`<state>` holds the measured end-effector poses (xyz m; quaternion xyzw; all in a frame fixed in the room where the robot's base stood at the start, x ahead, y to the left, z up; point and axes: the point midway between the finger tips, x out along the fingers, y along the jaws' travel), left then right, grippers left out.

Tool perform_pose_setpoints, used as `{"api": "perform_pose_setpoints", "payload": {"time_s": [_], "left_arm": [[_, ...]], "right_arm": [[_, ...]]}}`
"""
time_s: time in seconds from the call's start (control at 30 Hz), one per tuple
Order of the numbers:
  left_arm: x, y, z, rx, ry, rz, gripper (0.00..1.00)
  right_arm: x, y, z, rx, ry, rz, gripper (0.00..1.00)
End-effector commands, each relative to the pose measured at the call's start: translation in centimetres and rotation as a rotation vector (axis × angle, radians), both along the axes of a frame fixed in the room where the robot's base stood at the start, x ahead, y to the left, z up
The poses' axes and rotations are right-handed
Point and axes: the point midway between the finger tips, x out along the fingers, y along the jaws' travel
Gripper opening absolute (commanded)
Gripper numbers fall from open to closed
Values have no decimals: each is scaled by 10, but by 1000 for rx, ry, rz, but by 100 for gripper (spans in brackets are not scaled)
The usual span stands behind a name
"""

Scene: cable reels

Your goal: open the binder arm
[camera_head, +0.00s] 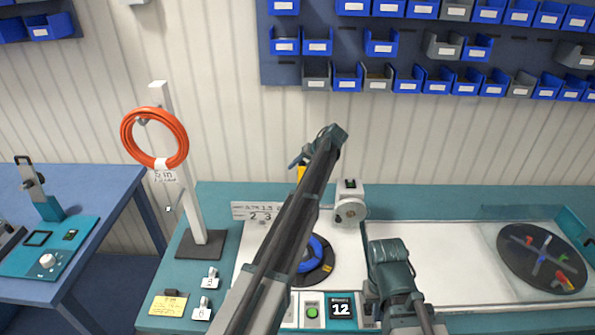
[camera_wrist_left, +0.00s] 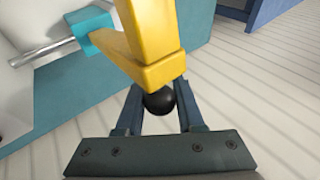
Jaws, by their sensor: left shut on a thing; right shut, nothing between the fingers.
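The yellow binder arm (camera_head: 301,173) shows in the head view just past my left arm, which covers most of it. In the left wrist view the yellow arm (camera_wrist_left: 150,45) is large, with a black ball knob (camera_wrist_left: 158,103) near its lower end. My left gripper (camera_wrist_left: 160,108) is shut on this knob, one finger at each side. In the head view my left gripper (camera_head: 298,160) is small and partly hidden by its own wrist. My right gripper (camera_head: 388,255) is above the bench, right of the blue reel, shut and empty; its fingertips are hard to make out.
A blue coil on a dark reel (camera_head: 318,262) lies under my left arm. A grey and teal unit (camera_head: 349,205) stands behind it. An orange cable coil (camera_head: 155,137) hangs on a white post at left. A dark turntable (camera_head: 540,260) is at right. The white bench middle is clear.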

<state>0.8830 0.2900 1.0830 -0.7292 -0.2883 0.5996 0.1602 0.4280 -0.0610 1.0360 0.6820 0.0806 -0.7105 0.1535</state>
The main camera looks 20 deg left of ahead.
Motion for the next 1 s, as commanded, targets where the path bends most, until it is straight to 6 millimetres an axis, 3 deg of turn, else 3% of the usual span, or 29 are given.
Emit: {"api": "perform_pose_setpoints", "payload": {"time_s": [0.77, 0.8, 0.93, 1.0], "left_arm": [[8, 0, -3, -5, -5, -2, 0], [8, 0, -3, -5, -5, -2, 44], [7, 1, -3, -3, -4, -1, 66], [7, 1, -3, -3, -3, -2, 66]], "right_arm": [[0, 0, -3, 0, 0, 0, 0], [0, 0, -3, 0, 0, 0, 0], [0, 0, -3, 0, 0, 0, 0], [0, 0, -2, 0, 0, 0, 0]]}}
